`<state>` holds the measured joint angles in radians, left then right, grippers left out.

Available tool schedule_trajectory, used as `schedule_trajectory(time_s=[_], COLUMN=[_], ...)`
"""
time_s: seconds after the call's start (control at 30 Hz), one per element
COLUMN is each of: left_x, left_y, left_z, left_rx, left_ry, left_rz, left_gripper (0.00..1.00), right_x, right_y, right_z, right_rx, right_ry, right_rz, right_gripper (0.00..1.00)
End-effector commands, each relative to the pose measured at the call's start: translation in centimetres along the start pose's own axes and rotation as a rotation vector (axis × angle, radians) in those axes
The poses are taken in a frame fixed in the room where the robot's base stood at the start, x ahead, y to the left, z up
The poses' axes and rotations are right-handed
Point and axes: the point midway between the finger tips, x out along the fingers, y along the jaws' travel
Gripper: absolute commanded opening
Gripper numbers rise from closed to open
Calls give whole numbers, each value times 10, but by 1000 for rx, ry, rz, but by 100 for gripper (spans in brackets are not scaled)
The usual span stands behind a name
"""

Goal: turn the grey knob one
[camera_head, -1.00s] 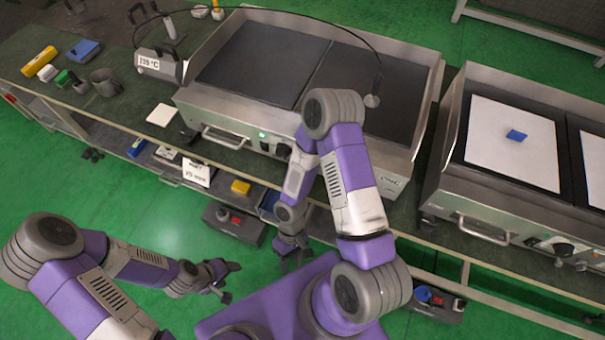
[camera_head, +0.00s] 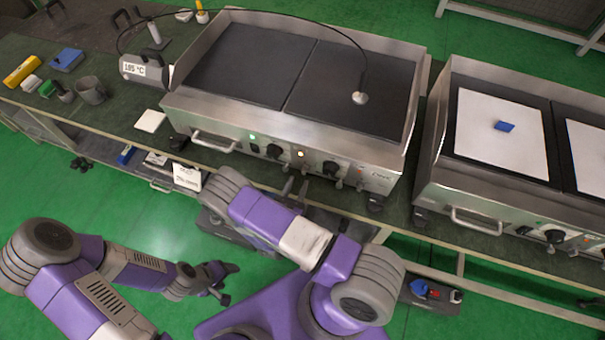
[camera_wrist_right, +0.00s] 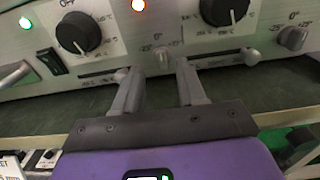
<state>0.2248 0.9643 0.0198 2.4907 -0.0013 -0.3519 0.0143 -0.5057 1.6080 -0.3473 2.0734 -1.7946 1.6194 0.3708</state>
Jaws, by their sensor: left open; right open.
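A steel griddle (camera_head: 225,124) has a front panel with black knobs and small grey knobs. In the right wrist view a small grey knob (camera_wrist_right: 165,56) sits between two black knobs (camera_wrist_right: 78,33) (camera_wrist_right: 222,10), below an orange light. A second grey knob (camera_wrist_right: 292,38) is further right. The frames do not show which is grey knob one. My right gripper (camera_wrist_right: 160,80) is open; its fingers point at the panel, one to each side of the left grey knob and apparently just short of it. My left gripper (camera_head: 224,284) is open and empty, low over the floor.
A second griddle (camera_head: 470,190) with a white sheet stands to the right. A temperature display (camera_head: 140,70) has a cabled probe (camera_head: 360,97) on the hot plate. A bar handle (camera_head: 214,141) juts out left of the knobs. The counter edge runs below the panel.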

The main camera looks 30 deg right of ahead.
Motion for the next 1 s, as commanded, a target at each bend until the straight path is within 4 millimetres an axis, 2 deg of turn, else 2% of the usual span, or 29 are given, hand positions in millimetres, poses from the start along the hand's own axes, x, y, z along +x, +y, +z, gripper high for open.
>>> schedule_trajectory(time_s=[0.1, 0.3, 0.67, 0.9, 1.0], left_x=[4, 7, 7, 7, 7], left_y=[-1, -3, -3, -3, -3], left_z=[0, 0, 0, 0, 0], left_rx=[0, 0, 0, 0, 0], left_ry=[0, 0, 0, 0, 0], left_rz=[0, 0, 0, 0, 0], left_gripper=[62, 62, 62, 62, 62], right_x=[20, 44, 50, 49, 49], right_y=[-1, -1, -1, -1, -1], right_z=[-1, -1, -1, -1, -1], right_rx=[2, 1, 0, 0, -1], right_ry=[0, 2, 3, 4, 4], right_rz=[-6, -6, -5, -5, -5], right_gripper=[40, 40, 40, 4, 1])
